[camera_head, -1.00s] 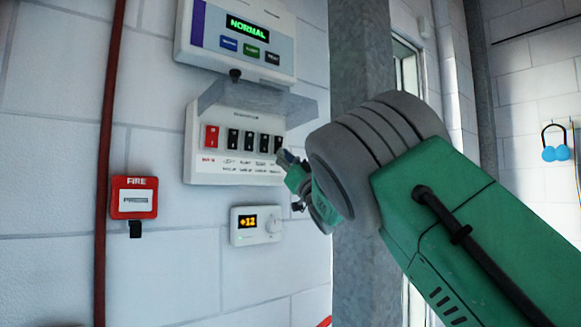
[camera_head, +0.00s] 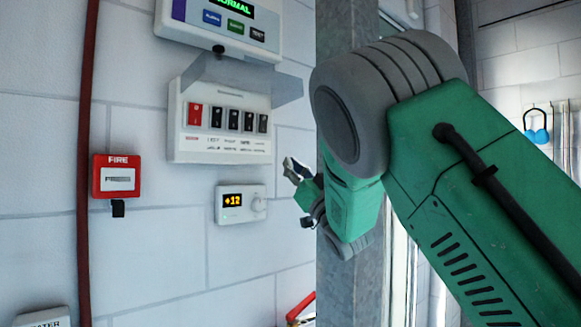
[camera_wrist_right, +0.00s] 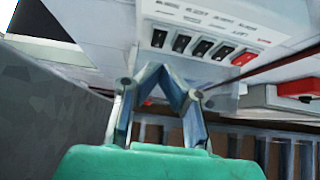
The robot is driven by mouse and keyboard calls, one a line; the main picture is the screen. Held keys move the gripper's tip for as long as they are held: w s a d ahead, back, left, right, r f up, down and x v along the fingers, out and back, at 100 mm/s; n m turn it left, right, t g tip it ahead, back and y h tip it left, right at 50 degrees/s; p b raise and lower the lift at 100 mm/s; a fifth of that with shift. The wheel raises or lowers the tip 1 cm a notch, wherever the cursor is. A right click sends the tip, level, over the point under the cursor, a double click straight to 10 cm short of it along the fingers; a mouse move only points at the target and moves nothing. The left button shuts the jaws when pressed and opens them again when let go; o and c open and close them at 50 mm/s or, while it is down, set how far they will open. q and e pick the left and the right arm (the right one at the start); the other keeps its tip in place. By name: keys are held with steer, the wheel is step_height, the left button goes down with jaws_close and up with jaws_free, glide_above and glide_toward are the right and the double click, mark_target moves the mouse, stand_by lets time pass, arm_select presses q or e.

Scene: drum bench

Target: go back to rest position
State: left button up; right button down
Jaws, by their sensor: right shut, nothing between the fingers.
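My right gripper (camera_head: 292,168) is in front of the wall, to the right of the switch panel and above and right of the thermostat. It is shut and empty, and it touches neither. In the right wrist view its fingers (camera_wrist_right: 171,70) meet at the tips, with the switch panel (camera_wrist_right: 215,30) beyond them. The switch panel (camera_head: 222,150) has a red switch and several black switches under a raised clear cover (camera_head: 245,80). My left gripper is not in view.
A display box (camera_head: 225,40) hangs above the panel. The thermostat (camera_head: 240,205) reads +12. A red fire call point (camera_head: 117,176) and a red pipe (camera_head: 86,150) are at left. A grey column (camera_head: 335,290) stands behind my right arm.

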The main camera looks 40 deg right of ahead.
stand_by(0.3)
step_height(320, 180, down, 34)
steer(key=w+a+m+g+h+b, duration=0.1)
steer(key=m+g+h+b, duration=0.15)
steer(key=g+h, duration=0.4)
steer(key=s+a+f+g+y, duration=0.1)
steer(key=s+a+f+g, duration=0.15)
steer(key=f, duration=0.45)
steer(key=s+a+f+g+y, duration=0.1)
steer(key=s+f+g, duration=0.25)
steer(key=f, duration=0.45)
steer(key=s+a+f+g, duration=0.1)
steer(key=s+f+g, duration=0.1)
steer(key=s+f, duration=0.35)
steer(key=s+a+f+g, duration=0.3)
steer(key=s+f, duration=0.3)
steer(key=s, duration=0.4)
steer(key=s+a+f+n+g+y+b, duration=0.1)
steer(key=s+a+f+g, duration=0.2)
steer(key=s+f, duration=0.3)
steer(key=s+a+f+n+g+y+b, duration=0.1)
steer(key=s+a+f+g, duration=0.3)
steer(key=s, duration=1)
step_height(320, 180, down, 3)
steer(key=shift+f+g, duration=0.1)
steer(key=shift+g, duration=0.35)
steer(key=shift+w, duration=0.2)
